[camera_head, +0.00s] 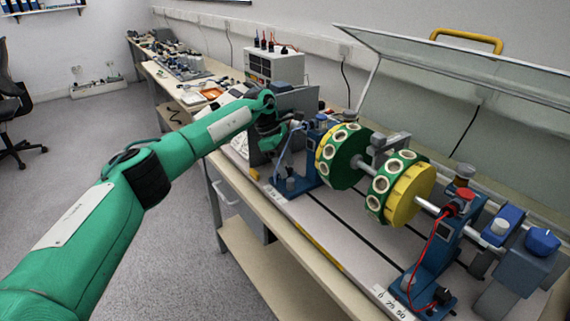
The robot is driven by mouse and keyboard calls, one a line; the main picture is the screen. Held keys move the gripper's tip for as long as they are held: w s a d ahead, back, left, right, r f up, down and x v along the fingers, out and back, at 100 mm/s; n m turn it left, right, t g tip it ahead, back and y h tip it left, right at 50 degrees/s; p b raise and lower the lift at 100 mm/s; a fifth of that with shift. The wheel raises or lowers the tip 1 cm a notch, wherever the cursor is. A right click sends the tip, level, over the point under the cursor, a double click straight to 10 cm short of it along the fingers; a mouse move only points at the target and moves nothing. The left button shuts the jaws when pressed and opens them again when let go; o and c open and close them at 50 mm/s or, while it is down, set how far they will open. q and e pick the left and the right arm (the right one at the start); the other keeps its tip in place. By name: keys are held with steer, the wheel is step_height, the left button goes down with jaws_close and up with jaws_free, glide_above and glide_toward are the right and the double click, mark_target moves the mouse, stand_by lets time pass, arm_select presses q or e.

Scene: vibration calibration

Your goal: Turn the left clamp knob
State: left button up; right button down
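My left arm comes in from the left, and its gripper (284,134) is at the left end of the rig, close beside the left blue stand (303,175). The gripper is small and dark here, and its fingers cannot be made out clearly. A small dark knob-like part (322,118) shows on top of the left stand; I cannot tell whether it is the left clamp knob. Whether the gripper touches any knob is hidden by the hand and wrist. My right gripper is out of view.
Green and yellow discs (402,190) sit on a shaft between the left stand and the right blue stand (435,262). A blue knob (542,241) is at the far right. A clear raised cover (465,80) stands behind. A power supply box (273,66) is behind the gripper.

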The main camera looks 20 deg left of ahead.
arm_select(q)
step_height(320, 180, up, 20)
steer(key=shift+p, duration=0.3)
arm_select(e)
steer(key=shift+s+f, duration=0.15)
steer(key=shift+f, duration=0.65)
